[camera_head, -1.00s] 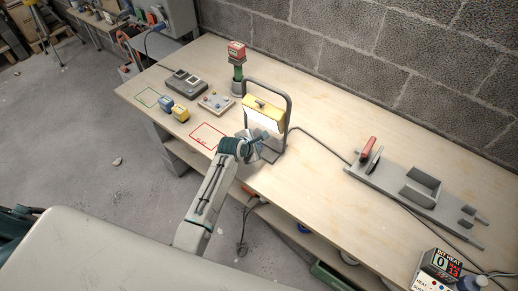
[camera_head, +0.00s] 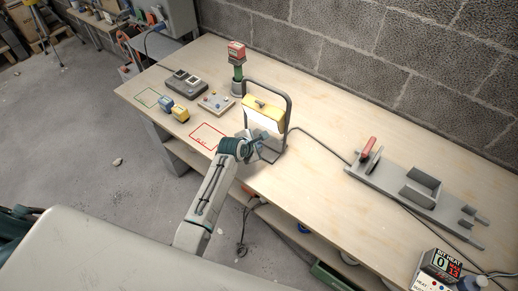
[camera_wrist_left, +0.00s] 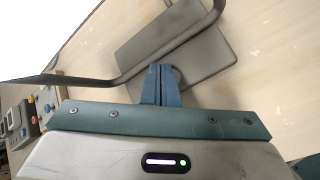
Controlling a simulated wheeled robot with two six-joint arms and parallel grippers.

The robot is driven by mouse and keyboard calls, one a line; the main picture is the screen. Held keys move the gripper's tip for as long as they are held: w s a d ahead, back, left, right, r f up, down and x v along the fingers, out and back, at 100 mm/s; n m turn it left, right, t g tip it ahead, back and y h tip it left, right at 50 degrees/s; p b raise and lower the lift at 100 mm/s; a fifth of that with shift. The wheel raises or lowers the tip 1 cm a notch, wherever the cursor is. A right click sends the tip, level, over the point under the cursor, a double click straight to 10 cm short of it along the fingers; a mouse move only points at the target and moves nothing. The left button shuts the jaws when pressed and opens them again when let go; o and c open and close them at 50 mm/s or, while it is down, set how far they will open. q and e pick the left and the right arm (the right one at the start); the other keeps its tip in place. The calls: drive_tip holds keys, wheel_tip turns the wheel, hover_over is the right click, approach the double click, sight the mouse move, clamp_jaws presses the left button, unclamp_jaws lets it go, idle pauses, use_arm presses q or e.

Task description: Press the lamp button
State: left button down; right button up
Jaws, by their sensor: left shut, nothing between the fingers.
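The work lamp (camera_head: 264,108) has a yellow head and a bright white face in a dark tube frame, and stands upright on the bench. Its flat grey base plate (camera_wrist_left: 205,52) shows in the left wrist view, with part of the tube frame crossing above it. My left gripper (camera_wrist_left: 161,72) is shut and empty, its blue fingertips over the base plate. A small dark round part (camera_wrist_left: 177,75) shows just beside the fingertips and is partly hidden by them. I cannot tell whether they touch it. In the head view the left gripper (camera_head: 262,138) is in front of the lamp.
A control box (camera_head: 215,103), a grey two-part device (camera_head: 186,83) and blue and yellow blocks (camera_head: 180,113) are left of the lamp. A cable runs from the lamp.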

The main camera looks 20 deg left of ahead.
use_arm(q)
drive_tip(key=shift+f, duration=0.15)
idle(0.4)
drive_tip(key=shift+f, duration=0.3)
idle(0.5)
drive_tip(key=shift+r+p, duration=0.45)
drive_tip(key=shift+p, duration=0.4)
wheel_tip(320, 180, up, 4)
drive_tip(key=p, duration=0.5)
drive_tip(key=shift+r, duration=1)
